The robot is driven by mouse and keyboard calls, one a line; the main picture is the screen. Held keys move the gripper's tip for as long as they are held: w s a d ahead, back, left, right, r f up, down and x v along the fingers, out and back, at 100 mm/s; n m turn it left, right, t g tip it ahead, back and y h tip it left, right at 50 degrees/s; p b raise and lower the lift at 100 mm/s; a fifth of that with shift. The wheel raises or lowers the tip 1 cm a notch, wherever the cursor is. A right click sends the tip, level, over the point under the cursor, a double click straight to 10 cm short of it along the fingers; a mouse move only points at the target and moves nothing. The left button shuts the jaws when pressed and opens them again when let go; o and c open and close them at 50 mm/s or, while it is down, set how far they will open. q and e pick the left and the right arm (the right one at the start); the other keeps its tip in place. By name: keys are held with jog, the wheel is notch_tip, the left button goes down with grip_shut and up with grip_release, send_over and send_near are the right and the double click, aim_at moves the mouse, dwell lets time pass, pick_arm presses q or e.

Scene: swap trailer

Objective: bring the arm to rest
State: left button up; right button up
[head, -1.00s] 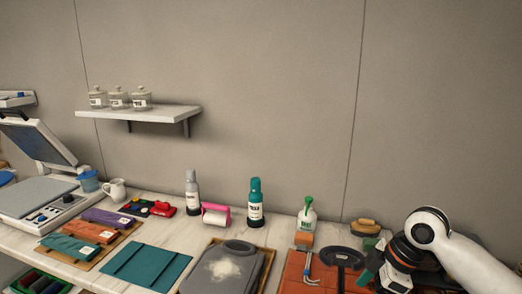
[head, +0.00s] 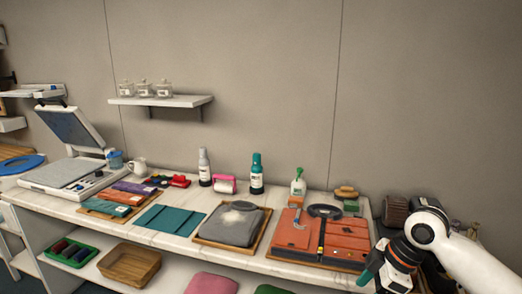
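My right arm comes in from the right edge, and its gripper (head: 378,272) hangs at the lower right, in front of the right end of the bench. The fingers are dark and partly hidden by the wrist, so I cannot tell whether they are open or shut. My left gripper is not in view.
The white bench (head: 180,209) carries an orange-brown case (head: 348,240), a grey folded cloth (head: 233,226) on a wooden board, a teal mat (head: 170,219), several bottles and a heat press (head: 62,172). A wooden basket (head: 130,266) and a green tray (head: 70,252) sit on the shelf below.

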jog(key=w+d+f+m+t, duration=0.1)
jog(key=w+f+m, duration=0.2)
jog(key=f, duration=0.6)
jog(key=w+d+f+m+t, duration=0.1)
jog(key=w+f+m+t, duration=0.15)
jog(key=f, duration=0.55)
jog(key=s+d+f+m+h, duration=0.1)
jog(key=s+d+f+m, duration=0.2)
jog(key=f, duration=0.8)
jog(key=s+f+m+h, duration=0.15)
jog(key=s+f, duration=0.35)
jog(key=f, duration=0.7)
jog(key=s+f+m+g+h, duration=0.2)
jog(key=s+f, duration=1.3)
jog(key=s, duration=0.4)
jog(key=s+a+f+g, duration=0.1)
jog(key=s+f, duration=0.2)
jog(key=s, duration=0.8)
jog(key=s+a+f, duration=0.2)
jog(key=s+f, duration=0.1)
jog(key=s, duration=0.8)
jog(key=shift+a+g, duration=0.25)
jog(key=shift+g, duration=0.1)
